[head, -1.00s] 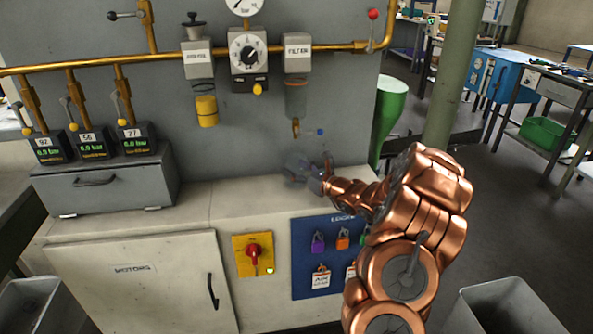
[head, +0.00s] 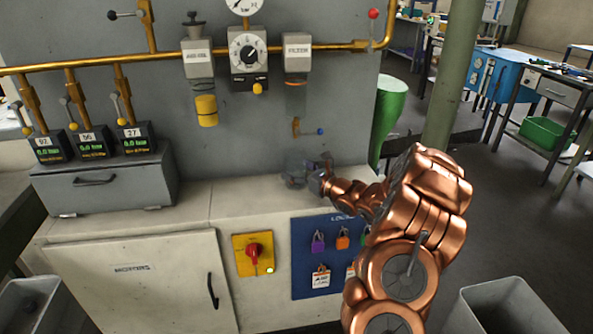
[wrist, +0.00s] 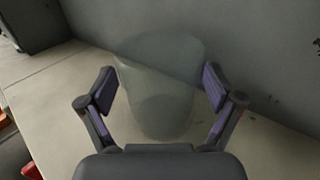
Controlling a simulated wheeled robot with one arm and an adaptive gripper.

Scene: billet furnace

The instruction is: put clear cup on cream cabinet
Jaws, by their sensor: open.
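The clear cup (wrist: 160,95) appears upright on the cream cabinet's top in the wrist view, close to the grey wall panel. It stands between the two purple-padded fingers of my gripper (wrist: 160,88), which are spread on either side of it. In the head view the cup (head: 294,176) is a faint see-through shape at the fingertips of my gripper (head: 310,171). The cream cabinet (head: 245,203) has a pale flat top below the pipes. My arm hides part of the cabinet's right end.
A grey drawer box (head: 105,184) with gauges stands on the cabinet's left. The middle of the top is clear. A green post-like object (head: 390,110) stands to the right.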

